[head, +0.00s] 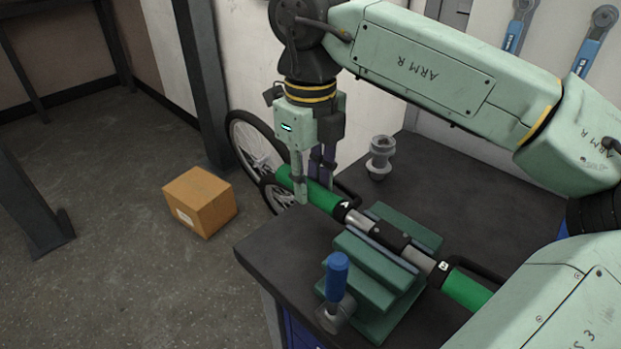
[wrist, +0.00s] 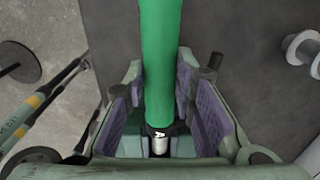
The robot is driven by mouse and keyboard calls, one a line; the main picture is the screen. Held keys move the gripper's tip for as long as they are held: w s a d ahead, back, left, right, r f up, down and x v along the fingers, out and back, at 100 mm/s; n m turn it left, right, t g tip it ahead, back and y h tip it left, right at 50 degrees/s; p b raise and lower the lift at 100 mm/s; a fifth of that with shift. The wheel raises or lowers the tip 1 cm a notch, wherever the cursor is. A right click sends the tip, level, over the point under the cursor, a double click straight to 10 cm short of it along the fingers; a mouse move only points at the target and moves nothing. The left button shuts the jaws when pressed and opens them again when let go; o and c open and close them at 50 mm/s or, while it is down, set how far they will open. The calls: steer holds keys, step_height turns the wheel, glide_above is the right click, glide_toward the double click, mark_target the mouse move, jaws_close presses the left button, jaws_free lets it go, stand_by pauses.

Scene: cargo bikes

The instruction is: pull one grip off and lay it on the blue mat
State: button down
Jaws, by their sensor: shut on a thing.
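A handlebar (head: 390,240) is held level in a green bench vise (head: 365,265). A green grip (head: 323,196) covers its far-left end, up against a black collar marked A (head: 343,210). A second green grip (head: 466,290) is on the near-right end, beside a collar marked B. My gripper (head: 312,189) points down and is shut on the A-side grip. In the wrist view this grip (wrist: 160,60) runs between the purple finger pads, with collar A (wrist: 160,132) below. My arm hides part of the bench, and I cannot make out the blue mat.
The vise handle with a blue knob (head: 337,275) stands at the front of the dark bench (head: 290,255). A metal spool-shaped part (head: 380,160) stands behind. A bicycle wheel (head: 252,150) and a cardboard box (head: 200,200) are left of the bench.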

mark_target(289, 169)
steer(key=shift+w+a, duration=0.1)
steer(key=shift+w+a, duration=1.5)
steer(key=shift+a, duration=0.05)
steer(key=shift+p, duration=0.3)
steer(key=shift+w+a+p, duration=0.4)
steer(key=shift+w+a, duration=1.15)
steer(key=shift+w+a+p, duration=0.65)
steer(key=shift+w+a, duration=0.95)
steer(key=shift+r, duration=0.1)
steer(key=shift+w+a+r+p, duration=0.2)
steer(key=shift+r+p, duration=0.55)
steer(key=shift+r, duration=0.05)
steer(key=shift+w+a+r+p, duration=0.15)
steer(key=shift+r+p, duration=0.55)
steer(key=shift+r, duration=0.1)
steer(key=shift+w+a+r+p, duration=0.2)
steer(key=shift+r+p, duration=0.55)
steer(key=shift+r, duration=0.05)
